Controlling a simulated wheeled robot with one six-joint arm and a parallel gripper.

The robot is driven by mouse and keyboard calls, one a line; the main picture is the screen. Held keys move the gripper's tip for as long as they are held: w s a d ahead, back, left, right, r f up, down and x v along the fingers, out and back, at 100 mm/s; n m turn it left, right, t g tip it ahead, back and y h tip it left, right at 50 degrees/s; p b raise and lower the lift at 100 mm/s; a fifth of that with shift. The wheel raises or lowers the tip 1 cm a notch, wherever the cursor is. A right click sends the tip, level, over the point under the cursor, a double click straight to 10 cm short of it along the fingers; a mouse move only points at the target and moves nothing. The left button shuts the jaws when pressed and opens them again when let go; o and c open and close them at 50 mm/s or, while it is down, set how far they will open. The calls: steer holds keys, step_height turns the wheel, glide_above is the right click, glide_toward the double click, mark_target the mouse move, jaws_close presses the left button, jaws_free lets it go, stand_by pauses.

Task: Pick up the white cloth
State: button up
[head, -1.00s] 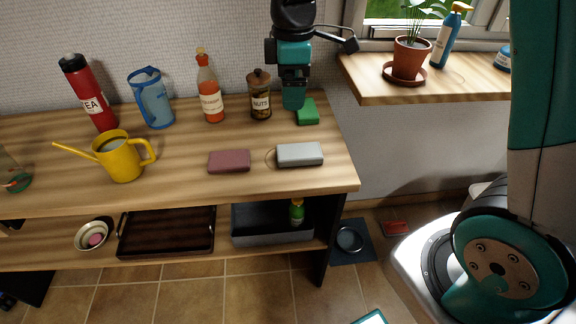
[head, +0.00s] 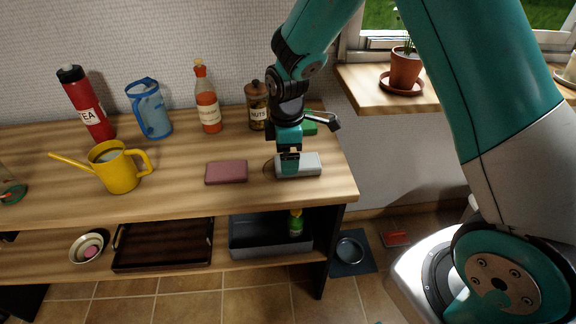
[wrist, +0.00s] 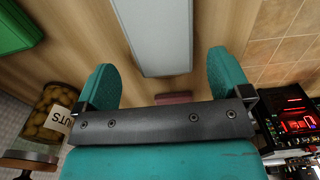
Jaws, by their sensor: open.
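The white cloth (head: 310,168) is a pale, folded, block-like bundle lying near the right end of the wooden worktop (head: 180,188). In the head view my gripper (head: 289,172) points down at its left part and hides some of it. In the wrist view the cloth (wrist: 158,35) lies between and beyond the two teal fingers of my gripper (wrist: 162,66). The fingers are spread wide, with clear gaps on both sides of the cloth. I cannot tell how high the fingertips are above it.
A maroon folded cloth (head: 226,172) lies to the left and a green one (head: 310,128) behind. A nuts jar (head: 257,108), an orange bottle (head: 207,100), a blue jug (head: 150,112) and a yellow watering can (head: 117,170) stand on the worktop. Its front middle is bare.

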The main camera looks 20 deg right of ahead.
steer(key=shift+f, duration=1.45)
steer(key=c, duration=1)
steer(key=shift+r, duration=0.1)
